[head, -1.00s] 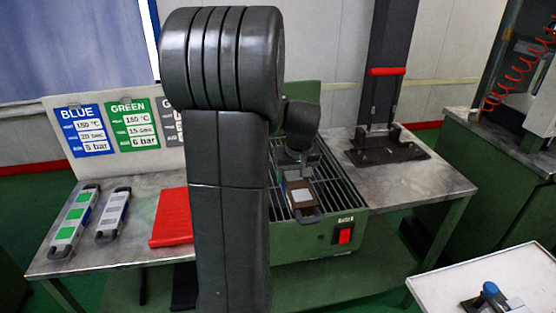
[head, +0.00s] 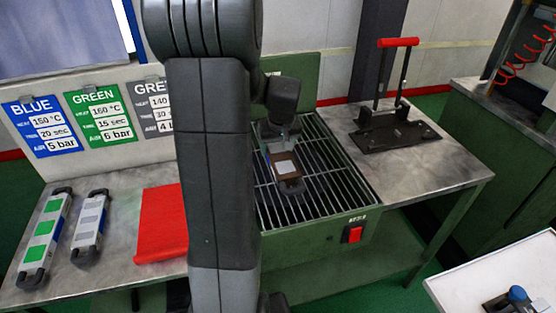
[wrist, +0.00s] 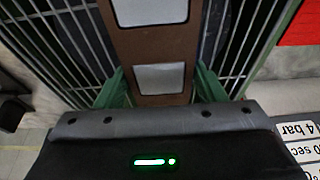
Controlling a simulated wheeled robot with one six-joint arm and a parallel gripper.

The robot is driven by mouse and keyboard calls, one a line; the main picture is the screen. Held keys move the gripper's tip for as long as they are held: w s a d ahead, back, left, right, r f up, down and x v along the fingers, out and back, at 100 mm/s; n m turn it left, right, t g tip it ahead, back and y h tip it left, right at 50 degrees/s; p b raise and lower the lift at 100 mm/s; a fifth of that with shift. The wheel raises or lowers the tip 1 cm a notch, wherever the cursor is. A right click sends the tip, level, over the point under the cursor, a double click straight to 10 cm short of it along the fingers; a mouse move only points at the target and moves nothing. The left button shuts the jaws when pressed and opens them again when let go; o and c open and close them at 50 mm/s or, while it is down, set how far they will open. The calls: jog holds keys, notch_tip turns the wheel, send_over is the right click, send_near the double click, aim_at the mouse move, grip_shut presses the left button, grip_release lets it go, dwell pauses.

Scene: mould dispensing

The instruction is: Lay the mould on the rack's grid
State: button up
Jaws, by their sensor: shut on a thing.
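The mould (head: 283,172) is brown with pale square cavities and a dark handle loop at its near end. My gripper (head: 281,146) is shut on it; in the wrist view green fingers (wrist: 162,88) press on both long sides of the mould (wrist: 150,47). The mould is over the grid of the rack (head: 335,178), a green box with parallel metal bars. The bars (wrist: 55,45) show on both sides of the mould in the wrist view. I cannot tell whether it touches them. My arm hides the rack's left part.
Two more moulds, green-squared (head: 44,233) and grey-squared (head: 90,225), lie on the table left of a red mat (head: 162,220). A black stand with a red handle (head: 398,42) is right of the rack. A red switch (head: 352,234) is on the rack's front. Setting cards stand behind.

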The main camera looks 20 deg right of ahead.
jog(key=shift+f, duration=2.9)
jog(key=shift+f, duration=0.15)
jog(key=o, duration=1.6)
jog(key=shift+c, duration=0.2)
jog(key=v, duration=1.2)
